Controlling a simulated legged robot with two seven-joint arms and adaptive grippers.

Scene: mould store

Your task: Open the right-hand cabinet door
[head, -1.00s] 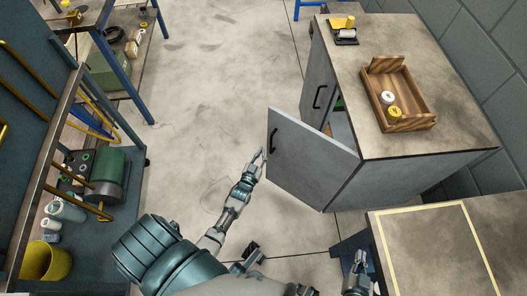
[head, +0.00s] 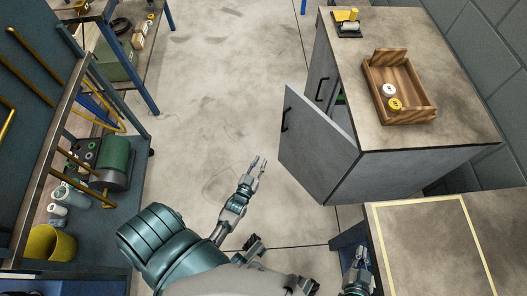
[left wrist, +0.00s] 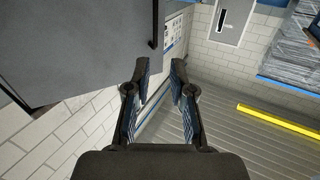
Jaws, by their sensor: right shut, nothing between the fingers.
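The grey cabinet (head: 420,172) stands at the right in the head view. Its near, right-hand door (head: 312,140) is partly open, swung out from the front. A dark handle (head: 285,121) is near its free edge. The far door (head: 319,68) looks closed. My left gripper (head: 261,163) is open and empty, left of the open door and apart from it. In the left wrist view, my left gripper (left wrist: 159,68) has its fingers spread, with a grey panel (left wrist: 75,45) and dark handle (left wrist: 153,32) beyond. My right gripper (head: 360,256) is shut and empty at the bottom, beside a table.
A wooden tray (head: 421,116) with two small round items sits on the cabinet top. A table with a pale yellow outline (head: 421,200) stands at the lower right. A rack with machinery (head: 110,160) fills the left. The floor (head: 215,90) between is clear.

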